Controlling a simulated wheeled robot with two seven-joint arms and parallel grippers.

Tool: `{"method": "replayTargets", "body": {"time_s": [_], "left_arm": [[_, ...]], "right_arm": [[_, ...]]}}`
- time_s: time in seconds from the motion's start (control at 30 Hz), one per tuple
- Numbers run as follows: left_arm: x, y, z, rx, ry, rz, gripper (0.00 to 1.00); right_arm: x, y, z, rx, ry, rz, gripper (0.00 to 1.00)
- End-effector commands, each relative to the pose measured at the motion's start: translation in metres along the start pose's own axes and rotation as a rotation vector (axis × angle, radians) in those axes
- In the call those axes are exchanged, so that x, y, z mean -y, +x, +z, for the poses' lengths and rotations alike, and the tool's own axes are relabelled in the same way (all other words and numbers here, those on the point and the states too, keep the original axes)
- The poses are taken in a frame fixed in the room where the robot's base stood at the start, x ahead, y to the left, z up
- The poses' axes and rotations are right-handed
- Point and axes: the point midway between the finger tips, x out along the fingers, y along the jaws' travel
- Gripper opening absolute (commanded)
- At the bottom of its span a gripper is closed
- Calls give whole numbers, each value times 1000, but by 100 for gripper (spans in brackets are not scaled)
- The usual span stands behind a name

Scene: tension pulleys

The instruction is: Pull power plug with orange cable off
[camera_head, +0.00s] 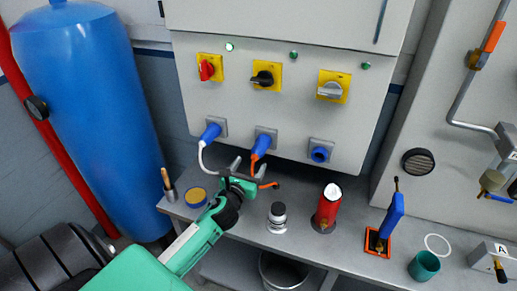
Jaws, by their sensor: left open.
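The blue power plug with the orange cable (264,140) sits in the middle socket on the front of the grey cabinet (222,99). Its orange cable (254,158) drops from the plug and passes behind my gripper; an orange end shows to the right. My left gripper (247,167) is open just below the plug, with its two dark fingers pointing up toward the cabinet. Whether a finger touches the cable I cannot tell. My right gripper is not in view.
A blue plug with a white cable (210,132) is in the left socket; the right blue socket (320,152) has no cable. Rotary switches sit above. The grey bench (300,245) holds a red cylinder (327,208), a small metal jar (277,214) and a yellow-topped tin (196,197). A blue tank (95,110) stands left.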

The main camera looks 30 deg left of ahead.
Motion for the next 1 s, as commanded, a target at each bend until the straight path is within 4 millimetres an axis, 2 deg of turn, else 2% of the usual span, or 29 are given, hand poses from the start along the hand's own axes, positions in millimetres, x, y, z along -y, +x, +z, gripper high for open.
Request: {"method": "replayTargets", "body": {"time_s": [0.2,0.33,0.8,1.0], "left_arm": [[0,1,0,-1,-3,0,69],[0,8,-1,-1,-5,1,69],[0,71,0,0,-4,0,69],[0,86,-1,-2,-5,0,69]], "right_arm": [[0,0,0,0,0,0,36],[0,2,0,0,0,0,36],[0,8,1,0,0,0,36],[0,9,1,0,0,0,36]]}}
